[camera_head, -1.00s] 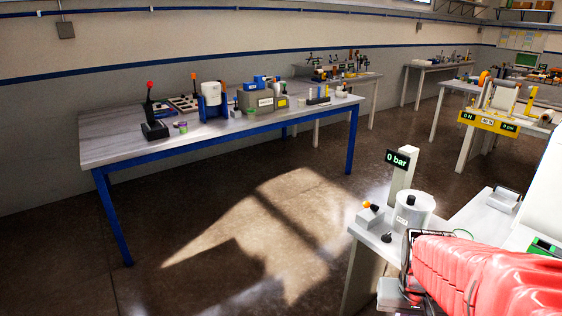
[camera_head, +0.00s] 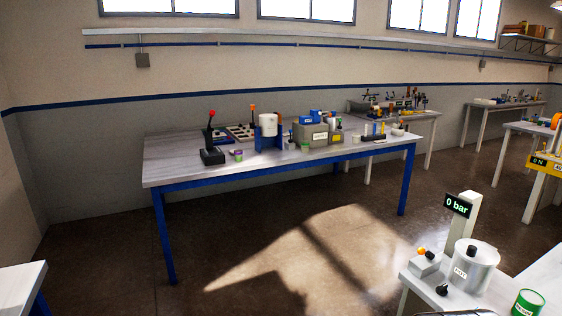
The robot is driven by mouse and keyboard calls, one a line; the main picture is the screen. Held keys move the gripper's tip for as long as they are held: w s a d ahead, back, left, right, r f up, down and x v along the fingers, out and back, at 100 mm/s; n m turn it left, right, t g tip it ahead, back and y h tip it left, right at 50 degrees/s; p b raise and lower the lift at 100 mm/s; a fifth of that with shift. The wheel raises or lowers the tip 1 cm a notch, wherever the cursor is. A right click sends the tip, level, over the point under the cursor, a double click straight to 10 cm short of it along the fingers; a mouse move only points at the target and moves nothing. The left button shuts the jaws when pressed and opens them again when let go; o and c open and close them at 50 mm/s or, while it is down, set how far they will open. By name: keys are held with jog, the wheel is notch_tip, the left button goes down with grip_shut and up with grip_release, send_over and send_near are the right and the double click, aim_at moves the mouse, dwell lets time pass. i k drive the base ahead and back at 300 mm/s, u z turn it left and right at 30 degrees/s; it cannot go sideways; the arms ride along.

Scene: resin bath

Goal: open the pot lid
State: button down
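The silver cylindrical pot (camera_head: 480,277) stands upright on a pale bench at the lower right, with a label on its side. Its lid (camera_head: 486,254) sits on top with a black knob (camera_head: 471,251); I see no gap under it. A white post behind it carries a display (camera_head: 457,205) reading "0 bar". My gripper is not in view.
A small box with an orange knob (camera_head: 424,258) and a black knob (camera_head: 441,289) are left of the pot. A green can (camera_head: 528,304) is at its right. A blue-legged table (camera_head: 180,169) with equipment stands across open floor (camera_head: 240,240).

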aim_at(479, 253)
jog(key=k, duration=0.65)
jog(key=z, duration=0.3)
jog(key=i, duration=1.65)
jog(key=u, duration=0.4)
